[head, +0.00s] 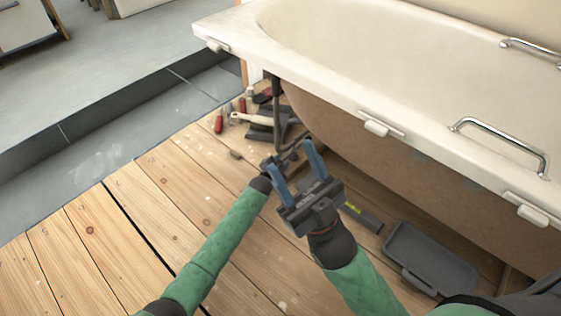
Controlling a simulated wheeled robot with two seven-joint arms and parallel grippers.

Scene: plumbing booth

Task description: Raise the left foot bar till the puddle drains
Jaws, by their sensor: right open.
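The cream bathtub (400,70) stands at the right. A dark upright leg (277,105) shows under its left end; the foot bar itself is hard to tell apart from the dark parts at its base. My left gripper (290,154) is low by the foot of that leg, partly behind my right gripper's blue fingers. I cannot tell whether it is open or shut, or whether it touches a bar. My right gripper (292,157) is open and empty, nearer the camera, its fingers pointing toward the tub's left end. I cannot make out a puddle in the tub.
Red-handled tools (219,124) and dark items lie on the wooden floor (110,230) near the tub's left end. A spirit level (361,216) and a grey tray (440,262) lie along the tub's front. Chrome handles (500,139) rise from the rim. The floor at left is clear.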

